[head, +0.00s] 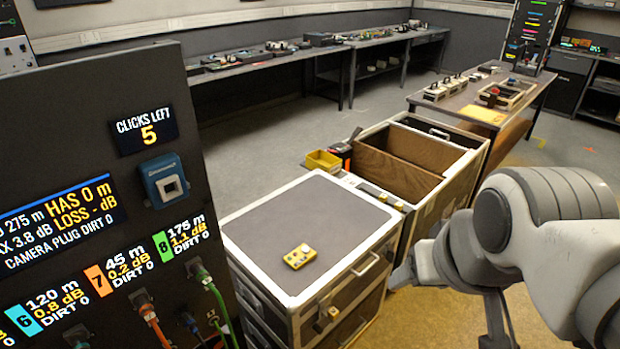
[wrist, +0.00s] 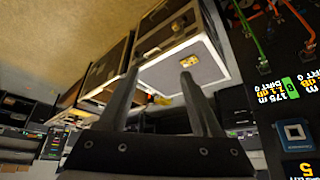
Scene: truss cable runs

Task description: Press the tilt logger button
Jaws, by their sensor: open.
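A small yellow box with darker marks on top (head: 299,256), which looks like the tilt logger, lies on the grey lid of a flight case (head: 300,215). Its button is too small to make out. In the wrist view the yellow box (wrist: 186,17) shows beyond and above the fingertips, on the case lid (wrist: 180,68). My gripper (wrist: 160,72) is open, its two dark fingers apart with nothing held between them. It is clear of the yellow box. In the head view my arm comes in from the right, and the fingers cannot be made out clearly.
A dark panel (head: 90,180) with displays, cables and a blue square fitting (head: 165,181) stands at the left; one display reads "CLICKS LEFT 5". An open case with wooden dividers (head: 400,160) stands behind the lid. A yellow bin (head: 323,161) sits beside it. Benches line the back.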

